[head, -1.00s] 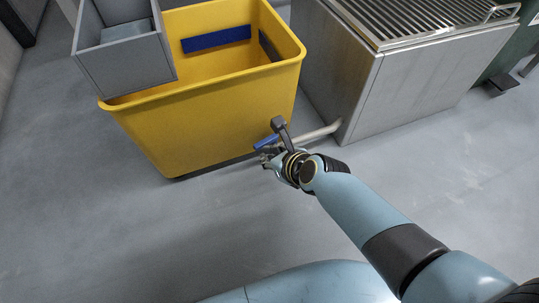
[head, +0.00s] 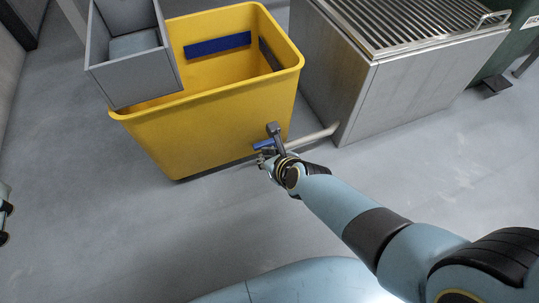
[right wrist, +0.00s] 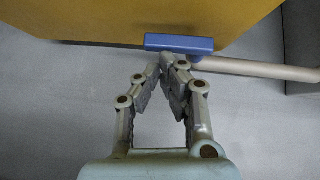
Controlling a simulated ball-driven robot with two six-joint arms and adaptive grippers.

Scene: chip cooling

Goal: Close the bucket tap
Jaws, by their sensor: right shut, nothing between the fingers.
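The tap's blue handle (head: 263,145) sits low at the front right of the yellow bucket (head: 190,142). It lies roughly in line with the pale pipe (head: 315,136) that runs right to the metal unit. In the right wrist view the blue handle (right wrist: 180,43) shows side-on in front of the bucket (right wrist: 100,18), left of the pipe (right wrist: 255,67). My right gripper (right wrist: 166,62) is shut and empty, its fingertips just at the near side of the handle; I cannot tell whether they touch. In the head view the right gripper (head: 262,160) partly hides the tap.
A grey open box (head: 137,72) sits over the bucket's left end. A metal unit with a slatted top (head: 395,95) stands to the right, close to the tap. The grey floor (head: 120,240) in front is clear.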

